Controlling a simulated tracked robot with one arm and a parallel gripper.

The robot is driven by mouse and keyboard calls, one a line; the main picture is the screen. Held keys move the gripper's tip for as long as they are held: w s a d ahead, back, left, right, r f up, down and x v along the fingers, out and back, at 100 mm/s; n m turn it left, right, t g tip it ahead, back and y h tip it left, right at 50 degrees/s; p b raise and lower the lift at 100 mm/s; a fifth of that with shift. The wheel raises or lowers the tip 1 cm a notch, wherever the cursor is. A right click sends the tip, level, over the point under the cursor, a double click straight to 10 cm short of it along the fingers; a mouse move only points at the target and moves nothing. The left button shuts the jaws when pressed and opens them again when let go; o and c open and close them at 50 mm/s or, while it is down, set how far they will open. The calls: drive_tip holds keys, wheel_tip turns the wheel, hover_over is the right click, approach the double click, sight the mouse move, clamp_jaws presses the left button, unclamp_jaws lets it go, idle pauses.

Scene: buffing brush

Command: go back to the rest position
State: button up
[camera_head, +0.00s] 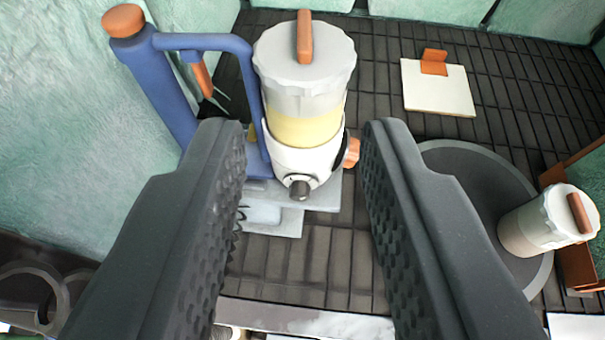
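My gripper (304,150) shows as two dark grey, textured fingers reaching up from the bottom of the view. The fingers are wide apart, with nothing between their pads. Beyond the fingertips stands a white canister (304,75) with yellow contents and an orange handle on its lid. It sits in a device with a blue frame (172,95) and a grey base plate (272,218). I cannot tell whether the fingertips touch the device. No buffing brush can be made out.
A second white canister (540,222) stands on a round grey disc (470,175) at the right. A cream square plate with an orange tab (437,90) lies at the back right. Green walls (70,130) enclose the dark tiled surface. Dark rings (32,295) lie at lower left.

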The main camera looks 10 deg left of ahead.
drive_tip(key=s+a+r+m+t+h+b, duration=0.1)
drive_tip(key=s+r+t+b, duration=0.1)
drive_tip(key=s+r+b, duration=0.9)
drive_tip(key=s+r, duration=0.9)
drive_tip(key=s, duration=0.3)
drive_tip(key=shift+s+a+r+h, duration=0.15)
drive_tip(key=shift+s+h, duration=0.15)
drive_tip(key=shift+s, duration=0.05)
drive_tip(key=shift+s, duration=0.1)
